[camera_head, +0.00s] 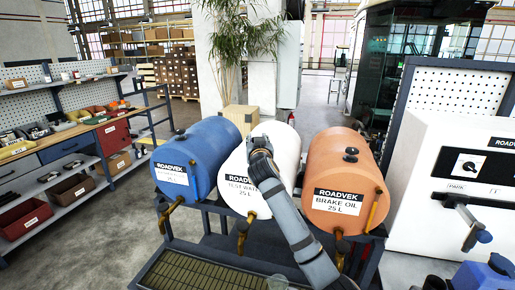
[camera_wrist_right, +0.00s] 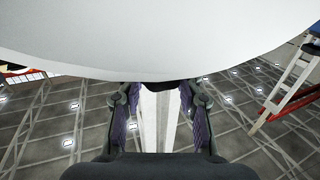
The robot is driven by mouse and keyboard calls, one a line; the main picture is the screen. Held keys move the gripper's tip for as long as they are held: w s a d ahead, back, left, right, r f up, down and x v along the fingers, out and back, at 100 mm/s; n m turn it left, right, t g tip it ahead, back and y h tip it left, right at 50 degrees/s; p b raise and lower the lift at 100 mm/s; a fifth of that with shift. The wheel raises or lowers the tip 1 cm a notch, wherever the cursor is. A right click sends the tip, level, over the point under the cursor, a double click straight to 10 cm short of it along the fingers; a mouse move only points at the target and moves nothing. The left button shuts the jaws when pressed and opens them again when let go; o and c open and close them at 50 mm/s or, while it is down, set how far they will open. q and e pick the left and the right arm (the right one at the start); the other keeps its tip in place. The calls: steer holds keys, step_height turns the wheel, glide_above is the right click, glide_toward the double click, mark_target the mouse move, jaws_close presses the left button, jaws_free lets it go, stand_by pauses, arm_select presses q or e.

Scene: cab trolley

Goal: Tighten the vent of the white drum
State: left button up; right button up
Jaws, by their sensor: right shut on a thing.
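The white drum (camera_head: 283,140) lies on its side in the middle of the rack, with a label on its round front. My right gripper (camera_head: 259,147) is at the upper part of the drum, and my forearm crosses in front of it. The vent is hidden by the gripper in the head view. In the right wrist view the drum (camera_wrist_right: 150,45) fills the top. My right gripper's fingers (camera_wrist_right: 160,105) stand at its edge, shut on a small dark piece (camera_wrist_right: 185,84), apparently the vent, mostly hidden. My left gripper is not in view.
A blue drum (camera_head: 205,150) and an orange drum (camera_head: 335,165) flank the white one, each with a dark vent on top. Brass taps hang below, above a grated tray (camera_head: 190,273). A white cabinet with a lever (camera_head: 467,225) stands at the right.

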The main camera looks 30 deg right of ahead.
steer(key=m+g+h+b, duration=0.1)
steer(key=h+b, duration=0.1)
steer(key=m+g+h+b, duration=0.2)
steer(key=b, duration=0.1)
steer(key=m+g+h+b, duration=0.1)
steer(key=m+g+b, duration=0.1)
steer(key=shift+w+a+f+h, duration=0.15)
steer(key=shift+f+h, duration=0.2)
steer(key=shift+h, duration=0.05)
steer(key=shift+r+m+g+h+b, duration=0.25)
steer(key=shift+m+g+h+b, duration=0.85)
steer(key=shift+g, duration=0.7)
steer(key=o, duration=1.2)
steer(key=v, duration=1.2)
steer(key=shift+r, duration=0.2)
